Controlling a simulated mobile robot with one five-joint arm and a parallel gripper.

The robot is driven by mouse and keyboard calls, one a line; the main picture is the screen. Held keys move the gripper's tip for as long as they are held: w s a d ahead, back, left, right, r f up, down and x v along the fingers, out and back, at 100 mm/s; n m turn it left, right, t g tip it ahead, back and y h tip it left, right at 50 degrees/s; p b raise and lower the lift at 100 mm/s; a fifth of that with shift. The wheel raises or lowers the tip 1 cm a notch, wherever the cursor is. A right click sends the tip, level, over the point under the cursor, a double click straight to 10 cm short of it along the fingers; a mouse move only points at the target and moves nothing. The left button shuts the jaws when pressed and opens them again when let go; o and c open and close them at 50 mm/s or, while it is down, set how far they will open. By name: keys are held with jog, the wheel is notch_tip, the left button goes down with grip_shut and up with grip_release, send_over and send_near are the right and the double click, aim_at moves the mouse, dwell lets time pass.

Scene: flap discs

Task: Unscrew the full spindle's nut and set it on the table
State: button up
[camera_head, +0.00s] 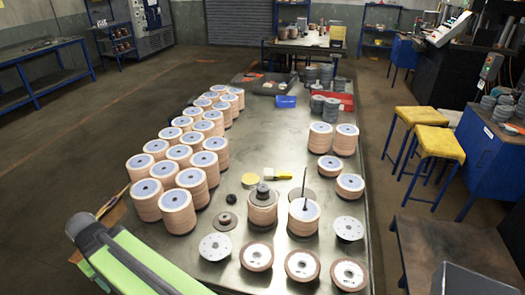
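In the head view, a stack of tan flap discs (262,213) stands near the front middle of the table, with a dark grey nut-like piece (263,188) on top. The first stack with the piece on top looks like the full spindle. The table (185,255) has a grey metal top. My gripper is not in view, so its state does not show.
Many disc stacks (178,212) fill the table's left side. Metal plates (215,246) and single discs (302,265) lie along the front. Yellow stools (437,142) stand right.

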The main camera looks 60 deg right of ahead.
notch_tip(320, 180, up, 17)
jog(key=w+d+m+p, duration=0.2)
jog(key=p, duration=1.1)
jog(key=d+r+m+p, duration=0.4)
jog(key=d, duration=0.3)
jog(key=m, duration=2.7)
send_over(262, 188)
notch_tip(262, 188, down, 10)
jog(key=b, duration=0.9)
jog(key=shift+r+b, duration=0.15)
jog(key=shift+b, duration=0.15)
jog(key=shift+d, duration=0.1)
